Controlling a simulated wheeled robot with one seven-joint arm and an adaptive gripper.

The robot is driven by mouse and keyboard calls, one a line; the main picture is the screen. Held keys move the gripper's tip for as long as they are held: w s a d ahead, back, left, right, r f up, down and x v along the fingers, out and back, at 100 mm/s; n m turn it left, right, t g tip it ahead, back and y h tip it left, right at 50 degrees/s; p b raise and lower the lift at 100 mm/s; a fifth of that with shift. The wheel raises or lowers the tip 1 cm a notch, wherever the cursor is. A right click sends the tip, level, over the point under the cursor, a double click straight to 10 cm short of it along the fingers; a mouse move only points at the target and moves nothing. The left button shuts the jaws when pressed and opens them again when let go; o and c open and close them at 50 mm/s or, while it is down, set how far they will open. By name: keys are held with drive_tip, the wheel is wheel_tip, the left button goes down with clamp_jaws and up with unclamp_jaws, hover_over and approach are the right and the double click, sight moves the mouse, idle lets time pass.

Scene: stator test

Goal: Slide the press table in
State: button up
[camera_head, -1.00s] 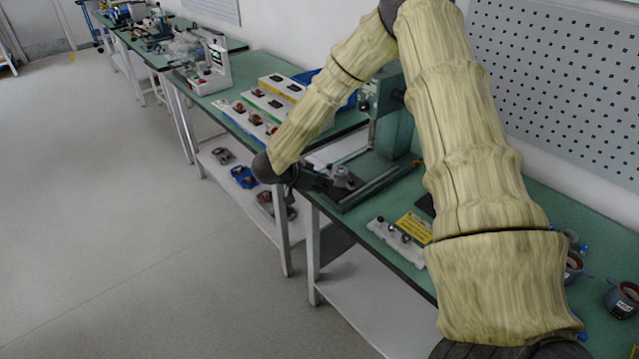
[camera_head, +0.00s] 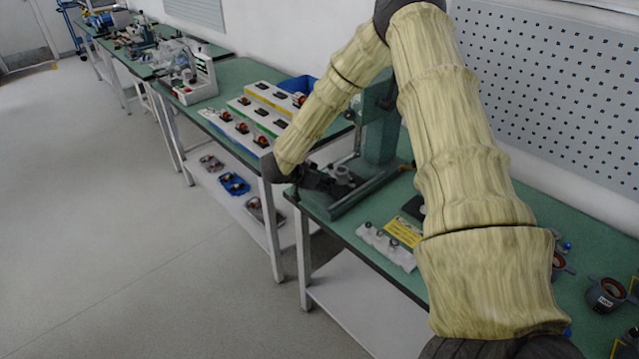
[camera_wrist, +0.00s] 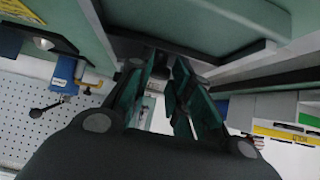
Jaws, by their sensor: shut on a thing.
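The green press (camera_head: 379,135) stands on the near green-topped workbench, partly behind my arm. Its low press table (camera_head: 346,187) is at the front of the press base, with a small grey round part (camera_head: 342,173) on top. My gripper (camera_head: 322,183) reaches it from the left, at the bench's front edge. In the wrist view, my gripper's two green-padded fingers (camera_wrist: 170,88) are close together, shut on a dark part below a green body; I take this part to be the press table's handle. The grip point is mostly hidden in the head view.
A white fixture block (camera_head: 386,247) and a yellow label (camera_head: 403,231) lie on the bench right of the press. Dark round parts (camera_head: 606,295) lie farther right. A neighbouring bench holds trays (camera_head: 237,125). The floor (camera_head: 100,200) at left is clear.

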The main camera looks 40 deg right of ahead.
sight(336, 173)
drive_tip(key=shift+w+d+p, duration=0.2)
drive_tip(key=shift+d+p, duration=0.3)
drive_tip(key=shift+d, duration=1.35)
drive_tip(key=shift+w+d+p, duration=0.15)
drive_tip(key=shift+d+p, duration=0.3)
drive_tip(key=shift+d, duration=1.4)
drive_tip(key=o, duration=0.5)
drive_tip(key=shift+p+v, duration=0.85)
drive_tip(key=shift+v, duration=0.4)
drive_tip(key=shift+p+v, duration=1)
drive_tip(key=shift+v, duration=0.8)
